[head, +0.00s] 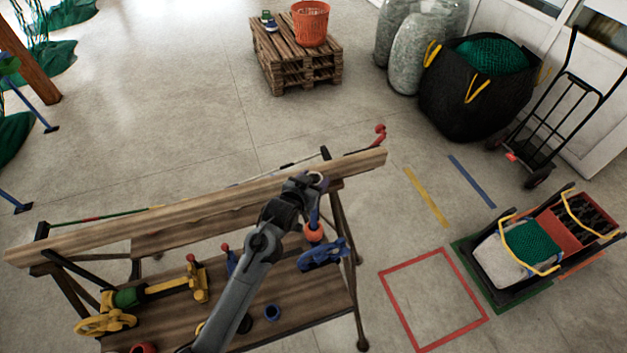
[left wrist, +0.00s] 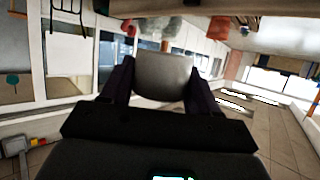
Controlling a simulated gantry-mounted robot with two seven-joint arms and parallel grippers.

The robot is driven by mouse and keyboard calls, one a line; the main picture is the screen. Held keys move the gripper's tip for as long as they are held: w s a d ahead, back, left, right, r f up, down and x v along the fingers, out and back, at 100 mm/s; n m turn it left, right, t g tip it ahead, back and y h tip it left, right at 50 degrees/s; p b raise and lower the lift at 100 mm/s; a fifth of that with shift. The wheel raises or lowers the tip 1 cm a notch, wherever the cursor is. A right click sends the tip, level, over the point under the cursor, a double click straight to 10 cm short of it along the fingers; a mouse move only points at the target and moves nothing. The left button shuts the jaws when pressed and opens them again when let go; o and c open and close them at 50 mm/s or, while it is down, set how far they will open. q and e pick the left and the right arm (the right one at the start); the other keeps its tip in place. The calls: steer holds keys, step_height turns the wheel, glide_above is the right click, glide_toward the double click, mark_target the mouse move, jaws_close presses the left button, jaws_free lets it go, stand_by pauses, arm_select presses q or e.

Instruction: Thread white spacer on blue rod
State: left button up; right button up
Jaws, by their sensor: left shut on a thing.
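My left gripper (head: 312,184) is shut on the white spacer (left wrist: 163,75), which looks pale grey between the two dark fingers in the left wrist view. In the head view only a small pale part of the spacer (head: 320,178) shows at the fingertips, close to the wooden beam. A blue rod (head: 314,217) rises just below the gripper, with an orange ring (head: 313,233) low on it and a blue clamp-like piece (head: 325,254) beneath. Whether the spacer touches or surrounds the rod cannot be told. My right gripper is out of view.
A long wooden beam (head: 150,217) runs along the back of the workbench (head: 285,305).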

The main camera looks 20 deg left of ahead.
arm_select(q)
steer(key=shift+f+b, duration=1.95)
steer(key=shift+f, duration=0.15)
steer(key=shift+f+b, duration=0.7)
steer(key=shift+f, duration=1.1)
steer(key=o, duration=1.1)
steer(key=shift+b+v, duration=0.6)
steer(key=shift+v, duration=4.8)
